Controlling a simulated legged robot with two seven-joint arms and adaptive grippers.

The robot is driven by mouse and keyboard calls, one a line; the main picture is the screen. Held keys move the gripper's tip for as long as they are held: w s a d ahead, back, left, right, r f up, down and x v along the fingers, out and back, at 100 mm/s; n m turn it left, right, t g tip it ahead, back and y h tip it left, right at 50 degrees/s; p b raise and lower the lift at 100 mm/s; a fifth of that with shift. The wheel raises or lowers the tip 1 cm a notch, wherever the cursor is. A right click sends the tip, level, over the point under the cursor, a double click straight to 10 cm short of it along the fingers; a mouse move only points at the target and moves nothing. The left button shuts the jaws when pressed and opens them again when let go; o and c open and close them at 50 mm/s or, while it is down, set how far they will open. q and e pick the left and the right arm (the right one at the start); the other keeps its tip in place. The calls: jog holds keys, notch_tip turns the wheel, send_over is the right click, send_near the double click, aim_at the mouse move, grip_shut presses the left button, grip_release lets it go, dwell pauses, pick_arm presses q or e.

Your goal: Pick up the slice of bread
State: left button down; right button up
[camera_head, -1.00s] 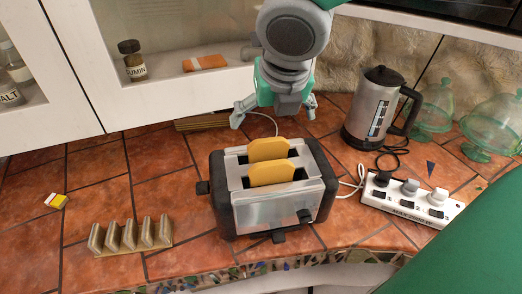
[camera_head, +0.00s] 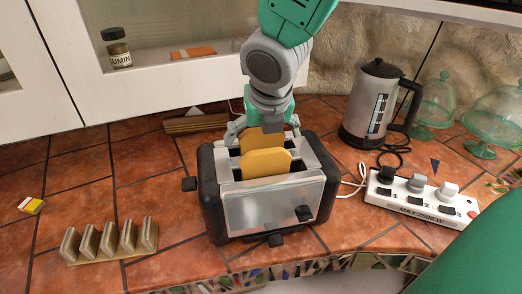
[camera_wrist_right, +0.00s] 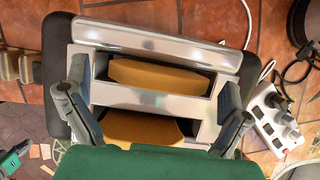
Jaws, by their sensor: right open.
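Two yellow-brown bread slices stand upright in the slots of a silver and black toaster (camera_head: 270,208). The near slice (camera_head: 266,162) is in the front slot. The far slice (camera_head: 262,139) is in the rear slot, partly hidden by the near slice and the gripper. My right gripper (camera_head: 264,127) is open above the rear of the toaster, its fingers spread to either side of the far slice.
A kettle (camera_head: 371,103) and a white power strip (camera_head: 420,199) stand to the right, with cables behind the toaster. A toast rack (camera_head: 110,241) is at the front left. Glass domes (camera_head: 436,105) are at the far right. The counter left of the toaster is mostly clear.

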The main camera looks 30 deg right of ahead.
jog(key=shift+x, duration=0.8)
jog(key=shift+r, duration=0.1)
jog(key=c, duration=0.6)
jog(key=shift+r, duration=0.1)
